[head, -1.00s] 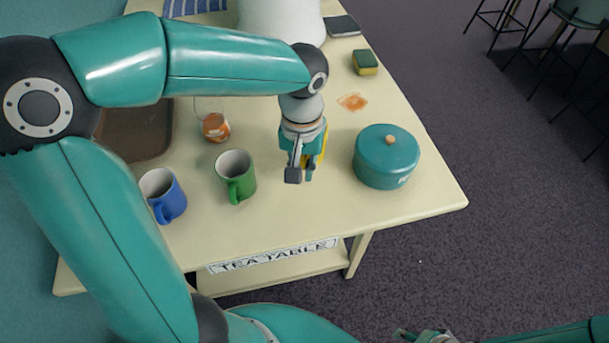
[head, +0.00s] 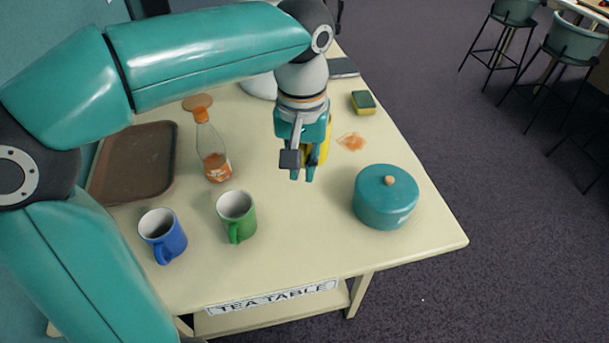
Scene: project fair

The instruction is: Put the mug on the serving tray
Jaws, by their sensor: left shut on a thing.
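My left gripper (head: 303,172) points down over the middle of the tea table and is shut on a yellow thing (head: 326,145). The gripper hides most of this thing, so I cannot tell its full shape or whether it touches the table. A green mug (head: 236,217) and a blue mug (head: 163,236) stand upright at the front left, apart from the gripper. The brown serving tray (head: 133,155) lies at the table's left side, partly behind my left arm. The visible part of the tray is empty. My right gripper is not in view.
A bottle (head: 215,165) with an orange cap stands between the tray and my gripper. A teal lidded pot (head: 385,203) stands at the right. A sponge (head: 363,102) and an orange stain (head: 351,141) are farther back. The front of the table (head: 310,250) is clear.

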